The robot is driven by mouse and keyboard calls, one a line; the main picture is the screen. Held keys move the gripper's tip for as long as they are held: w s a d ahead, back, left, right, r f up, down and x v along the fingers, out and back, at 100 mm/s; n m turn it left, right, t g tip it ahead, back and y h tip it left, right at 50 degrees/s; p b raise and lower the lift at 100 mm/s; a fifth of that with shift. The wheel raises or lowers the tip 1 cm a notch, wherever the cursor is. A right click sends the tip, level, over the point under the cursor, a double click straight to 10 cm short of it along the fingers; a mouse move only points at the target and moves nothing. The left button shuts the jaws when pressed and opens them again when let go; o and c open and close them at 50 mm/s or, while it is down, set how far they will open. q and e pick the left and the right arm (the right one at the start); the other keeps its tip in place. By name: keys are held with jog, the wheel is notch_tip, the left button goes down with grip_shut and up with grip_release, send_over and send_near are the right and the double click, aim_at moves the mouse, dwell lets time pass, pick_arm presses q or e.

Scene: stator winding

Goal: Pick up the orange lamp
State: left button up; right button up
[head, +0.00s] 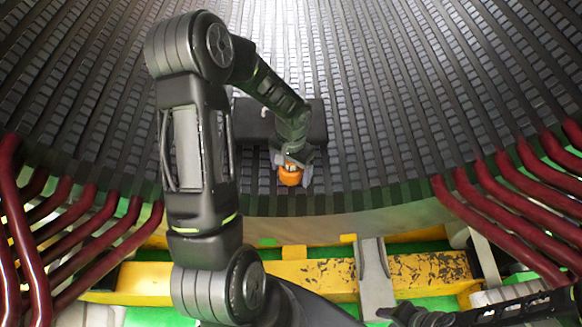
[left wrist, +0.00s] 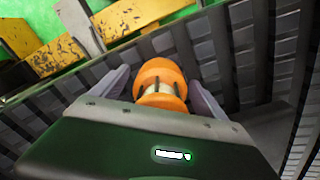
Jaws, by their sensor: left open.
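The orange lamp (head: 290,177) is at the lower edge of the ribbed stator wall in the head view. In the left wrist view the lamp (left wrist: 159,75) has orange ends and a pale middle with dark bars. My left gripper (head: 291,161) is at the lamp, open, with its grey fingers on either side of it. In the left wrist view my left gripper (left wrist: 160,92) shows a finger to each side of the lamp; contact cannot be told. My right gripper (head: 420,316) is partly cut off at the bottom right, away from the lamp.
A dark box (head: 252,118) sits on the slotted wall behind my left gripper. Dark red curved bars (head: 90,225) stand at the left, and more red bars (head: 515,205) at the right. A worn yellow beam (head: 310,273) runs below, over green floor.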

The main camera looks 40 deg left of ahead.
pick_arm(q)
jog(key=c, duration=1.7)
